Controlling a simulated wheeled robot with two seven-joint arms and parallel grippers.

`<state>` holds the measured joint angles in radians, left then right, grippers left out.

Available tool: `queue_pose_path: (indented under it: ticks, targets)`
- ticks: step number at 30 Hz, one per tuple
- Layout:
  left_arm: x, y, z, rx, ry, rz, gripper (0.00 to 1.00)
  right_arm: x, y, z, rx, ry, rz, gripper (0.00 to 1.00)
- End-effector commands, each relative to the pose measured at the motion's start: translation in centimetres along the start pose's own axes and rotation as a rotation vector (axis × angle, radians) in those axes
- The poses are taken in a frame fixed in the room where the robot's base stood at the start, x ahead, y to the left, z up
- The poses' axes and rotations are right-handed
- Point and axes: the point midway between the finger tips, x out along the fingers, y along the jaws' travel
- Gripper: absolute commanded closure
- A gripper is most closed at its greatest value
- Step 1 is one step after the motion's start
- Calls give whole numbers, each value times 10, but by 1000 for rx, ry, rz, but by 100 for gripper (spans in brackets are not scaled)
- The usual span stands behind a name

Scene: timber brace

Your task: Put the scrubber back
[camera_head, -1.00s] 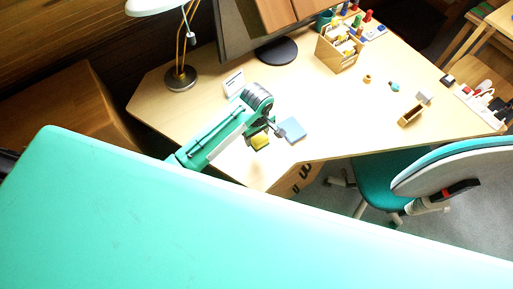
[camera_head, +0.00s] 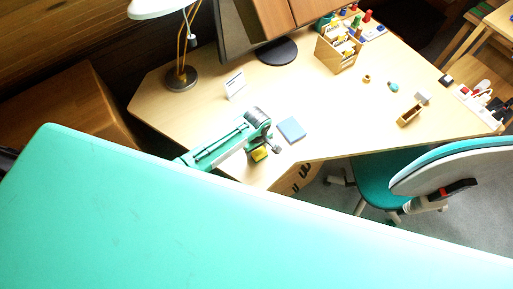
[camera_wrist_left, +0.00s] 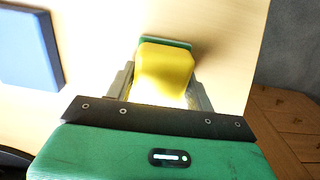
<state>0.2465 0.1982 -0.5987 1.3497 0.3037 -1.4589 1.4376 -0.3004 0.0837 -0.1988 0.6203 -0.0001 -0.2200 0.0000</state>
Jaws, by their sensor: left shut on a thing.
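The scrubber (camera_head: 260,154) is a small yellow block, with a green layer showing at its far side in the left wrist view (camera_wrist_left: 165,70). My left gripper (camera_wrist_left: 160,92) is shut on it, one finger on each side. In the head view my left gripper (camera_head: 267,150) is over the near part of the desk, close to its front edge. I cannot tell whether the scrubber touches the desk. A flat blue square (camera_head: 291,130) lies on the desk just up and right of the gripper; it also shows at the upper left of the wrist view (camera_wrist_left: 22,45). My right gripper is not in view.
The desk (camera_head: 335,125) has free room in its middle. A small white card (camera_head: 235,85), a lamp (camera_head: 182,78) and a monitor stand (camera_head: 276,52) are behind. A wooden organiser (camera_head: 338,52) and a small wooden box (camera_head: 410,115) stand to the right. A chair (camera_head: 385,180) is at the front.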

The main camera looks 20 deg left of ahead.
Motion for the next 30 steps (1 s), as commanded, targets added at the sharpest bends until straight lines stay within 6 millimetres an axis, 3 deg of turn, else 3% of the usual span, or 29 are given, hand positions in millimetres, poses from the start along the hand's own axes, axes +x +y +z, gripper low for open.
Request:
queue_pose_path:
  ticks: [2, 3, 6, 17, 23, 30]
  targets:
    - [2, 0, 0, 0, -1, 0, 73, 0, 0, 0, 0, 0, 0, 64]
    - [1, 0, 0, 0, 0, 0, 38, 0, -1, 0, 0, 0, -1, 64]
    - [1, 0, 0, 0, 0, 0, 24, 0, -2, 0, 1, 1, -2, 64]
    - [-4, 0, 0, 0, 0, 0, 24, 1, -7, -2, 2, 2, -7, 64]
    - [-32, 0, 0, 0, 0, 3, 24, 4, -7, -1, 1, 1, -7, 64]
    - [-82, 1, 0, 0, 0, 4, 24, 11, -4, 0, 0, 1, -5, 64]
